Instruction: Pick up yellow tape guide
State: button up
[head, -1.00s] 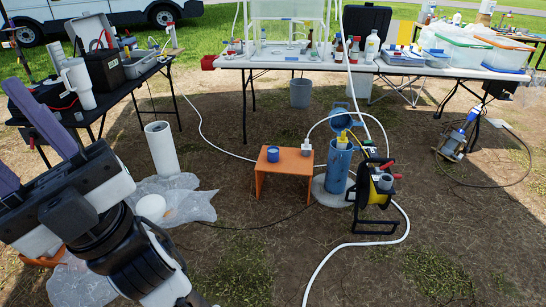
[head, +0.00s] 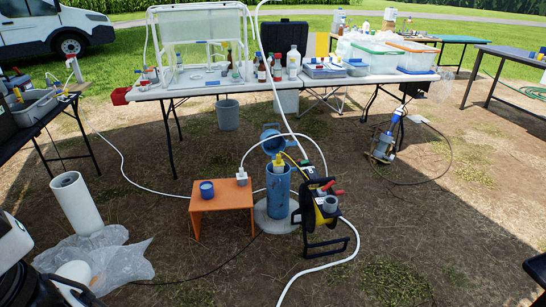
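A small yellow piece (head: 278,162), which looks like the yellow tape guide, sits at the top of the blue well pipe (head: 278,190). The pipe stands upright with its blue lid (head: 272,138) tipped open above the opening. A thin yellow line runs from near the yellow piece toward the black reel (head: 322,212) standing just right of the pipe. How the yellow piece is seated is too small to tell. My gripper is out of view; only part of my arm shows at the lower left, far from the pipe.
An orange stand (head: 222,207) with a blue cup (head: 207,189) is left of the pipe. A white hose (head: 335,262) curves around the reel. A long table (head: 200,92) stands behind. Ground in front is mostly open.

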aim_at(279, 163)
jog(key=i+j, duration=0.25)
jog(key=i, duration=0.6)
jog(key=i+j+u, duration=0.1)
jog(key=i+j, duration=0.15)
jog(key=i, duration=0.6)
jog(key=i+j, duration=0.2)
jog(key=i, duration=0.6)
jog(key=i+j+u, duration=0.1)
jog(key=i, duration=0.75)
